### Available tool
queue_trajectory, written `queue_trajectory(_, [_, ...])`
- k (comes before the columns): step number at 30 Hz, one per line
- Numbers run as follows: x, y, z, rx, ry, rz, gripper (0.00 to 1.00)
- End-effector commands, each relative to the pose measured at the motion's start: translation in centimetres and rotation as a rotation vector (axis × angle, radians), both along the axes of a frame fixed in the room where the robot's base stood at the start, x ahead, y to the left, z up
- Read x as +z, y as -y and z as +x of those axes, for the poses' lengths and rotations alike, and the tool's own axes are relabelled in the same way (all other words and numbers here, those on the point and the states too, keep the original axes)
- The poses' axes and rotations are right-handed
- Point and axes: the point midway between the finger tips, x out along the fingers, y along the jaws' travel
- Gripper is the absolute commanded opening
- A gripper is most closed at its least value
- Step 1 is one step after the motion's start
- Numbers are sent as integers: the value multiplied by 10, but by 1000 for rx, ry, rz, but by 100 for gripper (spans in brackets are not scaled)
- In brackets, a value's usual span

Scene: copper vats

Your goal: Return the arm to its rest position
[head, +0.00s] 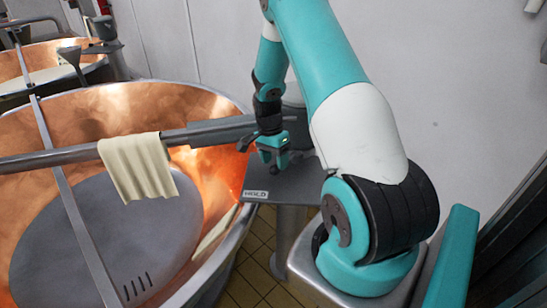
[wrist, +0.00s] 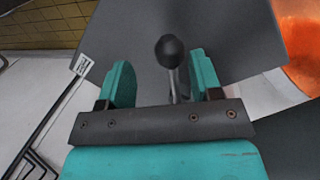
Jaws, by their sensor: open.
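My arm (head: 345,100) reaches up and over from its base at the lower right in the head view, then bends down at the far end. My gripper (head: 268,163) points down over a grey plate (head: 295,187) beside the copper vat. In the wrist view my gripper (wrist: 162,75) is open, its two teal fingers apart. A black round knob (wrist: 169,50) on a thin rod shows between and beyond the fingers, over a grey surface. The fingers do not close on it. The knob cannot be made out in the head view.
A large copper vat (head: 215,108) fills the left. A grey bar (head: 60,158) crosses it and ends near my gripper; a cream cloth (head: 138,170) hangs over the bar. A label reading HOLD (head: 256,194) is on the plate's front edge. A pale wall (head: 455,90) stands behind.

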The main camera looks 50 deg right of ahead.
Motion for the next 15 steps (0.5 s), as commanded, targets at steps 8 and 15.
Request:
queue_trajectory(8, [49,13,24,-1,95,-65,59])
queue_trajectory(15, [62,12,24,-2,94,-68,59])
